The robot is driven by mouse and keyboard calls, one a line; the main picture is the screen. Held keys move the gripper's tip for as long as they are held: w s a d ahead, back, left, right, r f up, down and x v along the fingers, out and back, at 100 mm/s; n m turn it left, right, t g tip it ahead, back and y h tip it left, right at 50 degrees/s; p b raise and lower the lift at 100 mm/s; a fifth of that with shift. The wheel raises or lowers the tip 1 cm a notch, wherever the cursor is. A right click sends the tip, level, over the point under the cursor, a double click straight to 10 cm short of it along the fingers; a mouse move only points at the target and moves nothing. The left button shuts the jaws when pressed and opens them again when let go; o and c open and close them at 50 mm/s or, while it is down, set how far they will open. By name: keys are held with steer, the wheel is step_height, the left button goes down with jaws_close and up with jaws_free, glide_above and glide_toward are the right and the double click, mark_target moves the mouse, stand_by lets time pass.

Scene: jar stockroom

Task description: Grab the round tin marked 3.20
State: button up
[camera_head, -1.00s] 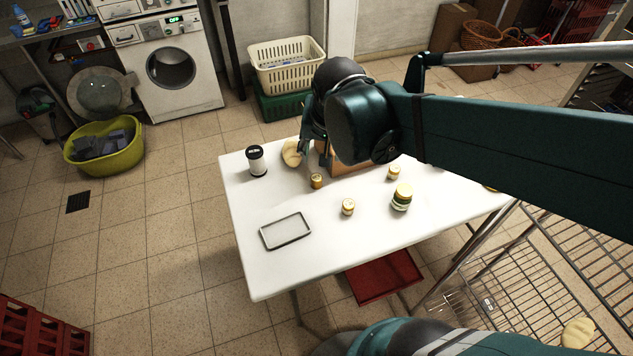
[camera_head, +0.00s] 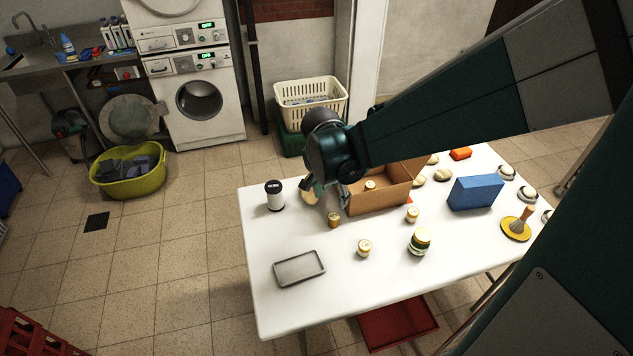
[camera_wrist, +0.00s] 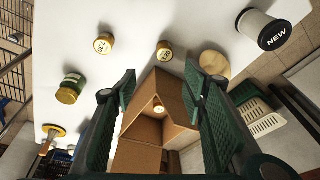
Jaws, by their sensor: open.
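Several small round tins with gold lids are on the white table (camera_head: 300,318). One amber tin (camera_head: 334,219) stands in front of the open cardboard box (camera_head: 392,190); it also shows in the wrist view (camera_wrist: 164,50). A pale tin (camera_head: 364,248) stands nearer the front and shows in the wrist view (camera_wrist: 103,43) with dark print. Another tin (camera_head: 412,215) is right of the box, and one (camera_head: 370,184) shows inside it. The marks are too small to read, so I cannot tell which says 3.20. My gripper (camera_wrist: 160,88) is open and empty, above the box's left side.
A green jar (camera_head: 419,240) stands right of the pale tin. A grey tray (camera_head: 299,267) lies front left, a white canister (camera_head: 275,195) behind it. A round beige piece (camera_wrist: 215,63) is beside the box. A blue block (camera_head: 475,191) and a yellow-based brush (camera_head: 516,226) are at right.

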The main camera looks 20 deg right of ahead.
mark_target(332, 217)
steer(key=w+f+m+g+h, duration=0.1)
steer(key=w+f+m, duration=0.3)
steer(key=f, duration=0.5)
steer(key=shift+f+g, duration=0.3)
steer(key=shift+f, duration=0.1)
steer(key=shift+d, duration=0.1)
steer(key=shift+b+x, duration=0.4)
steer(key=shift+x, duration=0.9)
steer(key=shift+f, duration=0.15)
steer(key=shift+b+x, duration=0.8)
steer(key=shift+x, duration=1.65)
steer(key=shift+d, duration=0.1)
